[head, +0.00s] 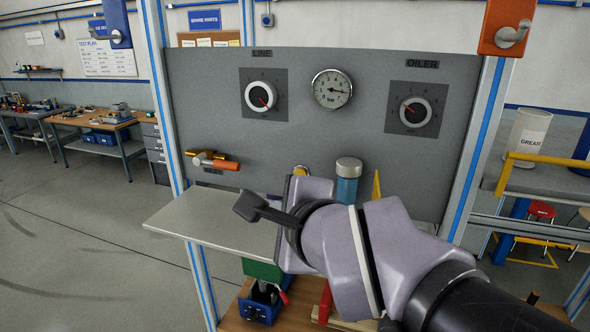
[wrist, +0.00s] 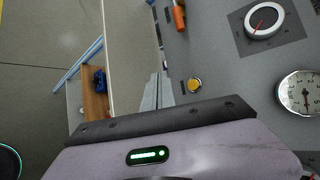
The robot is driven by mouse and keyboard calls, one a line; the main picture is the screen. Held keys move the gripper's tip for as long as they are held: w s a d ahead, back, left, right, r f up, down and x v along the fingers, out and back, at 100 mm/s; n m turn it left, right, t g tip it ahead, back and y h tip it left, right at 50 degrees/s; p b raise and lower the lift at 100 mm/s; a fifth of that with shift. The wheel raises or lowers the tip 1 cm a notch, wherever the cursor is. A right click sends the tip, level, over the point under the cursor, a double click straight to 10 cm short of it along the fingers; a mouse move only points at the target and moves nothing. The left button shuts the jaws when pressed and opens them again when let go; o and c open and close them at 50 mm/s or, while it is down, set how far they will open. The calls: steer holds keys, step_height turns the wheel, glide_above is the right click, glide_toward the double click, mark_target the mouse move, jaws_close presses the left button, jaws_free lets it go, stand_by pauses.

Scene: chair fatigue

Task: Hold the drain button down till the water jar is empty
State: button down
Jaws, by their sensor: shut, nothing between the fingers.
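A round yellow button (wrist: 194,86) on the grey panel, which looks like the drain button, shows whole in the wrist view. In the head view only its top edge (head: 300,169) shows above my wrist. My gripper's fingers (wrist: 158,88) are shut and empty, to the left of the button in the wrist view and apart from it. In the head view my wrist hides the fingers. A blue jar with a grey cap (head: 347,188), which looks like the water jar, stands at the panel just right of my wrist. Its lower part is hidden and I cannot tell its water level.
The panel (head: 205,100) carries a LINE dial (head: 260,93), a pressure gauge (head: 331,89) and an OILER dial (head: 415,110). An orange-handled valve (head: 217,163) sits left of my wrist. A pale shelf (head: 205,222) juts out below it. Open floor lies to the left.

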steer(key=shift+w+d+r+p, duration=0.2)
steer(key=shift+w+p, duration=0.2)
steer(key=shift+p, duration=0.7)
steer(key=shift+w+d+r+p, duration=0.15)
steer(key=shift+w+p, duration=0.25)
steer(key=shift+p, duration=0.7)
steer(key=w+p, duration=0.1)
steer(key=p, duration=0.1)
steer(key=shift+d+p, duration=0.1)
steer(key=shift+p, duration=0.2)
steer(key=shift+w+d+p, duration=0.1)
steer(key=shift+w+p, duration=0.05)
steer(key=shift+p, duration=1)
steer(key=shift+w+d+f+p, duration=0.1)
steer(key=shift+w+d+p, duration=0.2)
steer(key=shift+w+p, duration=0.5)
steer(key=shift+w+d+f+p, duration=0.15)
steer(key=shift+w+d+p, duration=0.25)
steer(key=shift+w, duration=0.65)
steer(key=shift+w+d+f+p, duration=0.1)
steer(key=shift+w+d+p, duration=0.15)
steer(key=shift+w+p, duration=0.55)
steer(key=shift+w, duration=0.15)
steer(key=shift+w+d, duration=0.2)
steer(key=shift+w, duration=0.25)
steer(key=shift+w+d+p, duration=0.1)
steer(key=shift+w+p, duration=0.15)
steer(key=shift+p, duration=0.25)
stand_by(0.4)
